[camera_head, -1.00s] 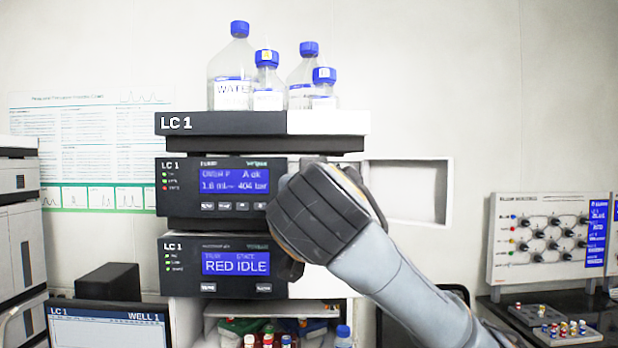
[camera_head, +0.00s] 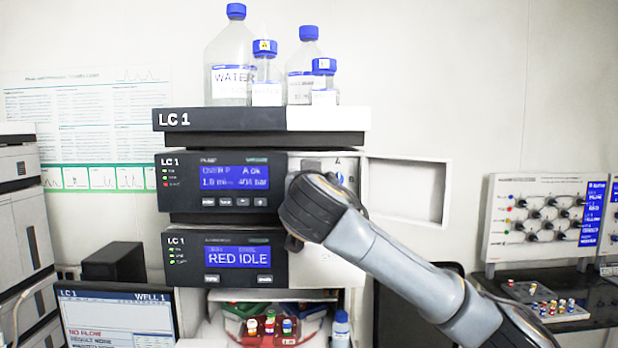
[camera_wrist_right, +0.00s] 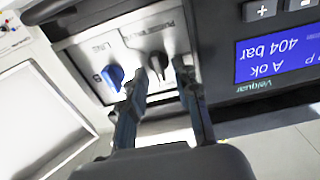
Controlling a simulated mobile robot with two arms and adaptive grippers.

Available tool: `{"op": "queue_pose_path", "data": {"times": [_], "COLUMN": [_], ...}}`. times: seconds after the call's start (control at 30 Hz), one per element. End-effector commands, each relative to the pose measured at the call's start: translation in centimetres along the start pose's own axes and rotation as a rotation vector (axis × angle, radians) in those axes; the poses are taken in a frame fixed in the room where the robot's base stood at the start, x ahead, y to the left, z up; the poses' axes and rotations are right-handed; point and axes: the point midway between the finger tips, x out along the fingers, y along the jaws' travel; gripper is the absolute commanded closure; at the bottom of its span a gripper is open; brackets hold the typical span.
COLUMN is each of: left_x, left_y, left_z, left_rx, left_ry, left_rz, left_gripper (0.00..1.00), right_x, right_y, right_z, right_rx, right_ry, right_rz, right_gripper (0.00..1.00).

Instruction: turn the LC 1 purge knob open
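The LC 1 pump module (camera_head: 230,160) has an open valve panel (camera_head: 320,165) at its right, mostly covered by my right arm. In the right wrist view the panel shows upside down, with a black knob (camera_wrist_right: 158,64) under a label starting "PU" and a blue knob (camera_wrist_right: 113,77) beside it. My right gripper (camera_wrist_right: 160,72) is open, one finger on each side of the black knob. I cannot tell whether the fingers touch it. In the head view the fingers are hidden behind my wrist. My left gripper is not in view.
An open white door (camera_head: 408,190) stands right of the panel. Capped bottles (camera_head: 230,65) stand on the top shelf. A second LC 1 module (camera_head: 225,258) sits below the pump. A monitor (camera_head: 115,318) is at lower left, a knob board (camera_head: 545,220) at far right.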

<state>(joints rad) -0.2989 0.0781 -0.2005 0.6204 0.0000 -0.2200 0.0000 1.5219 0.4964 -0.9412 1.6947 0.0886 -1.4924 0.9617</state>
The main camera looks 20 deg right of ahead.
Motion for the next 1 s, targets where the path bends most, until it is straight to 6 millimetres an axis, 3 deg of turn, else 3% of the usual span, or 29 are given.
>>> {"op": "queue_pose_path", "data": {"times": [0.03,0.13,0.57,1.0], "left_x": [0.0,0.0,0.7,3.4], "left_y": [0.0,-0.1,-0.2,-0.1], "left_z": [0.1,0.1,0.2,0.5], "left_rx": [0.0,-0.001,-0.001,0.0], "left_ry": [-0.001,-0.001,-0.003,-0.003], "left_rz": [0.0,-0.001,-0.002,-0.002], "left_gripper": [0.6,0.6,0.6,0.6], "right_x": [0.0,0.0,-0.1,0.0], "right_y": [0.0,0.0,-0.1,-0.3], "right_z": [0.0,0.0,0.2,0.3], "right_rx": [0.0,0.0,-0.033,-0.342], "right_ry": [0.0,0.0,-0.001,-0.001], "right_rz": [0.0,0.0,-0.002,-0.002], "right_gripper": [0.81,1.0,1.0,1.0]}}
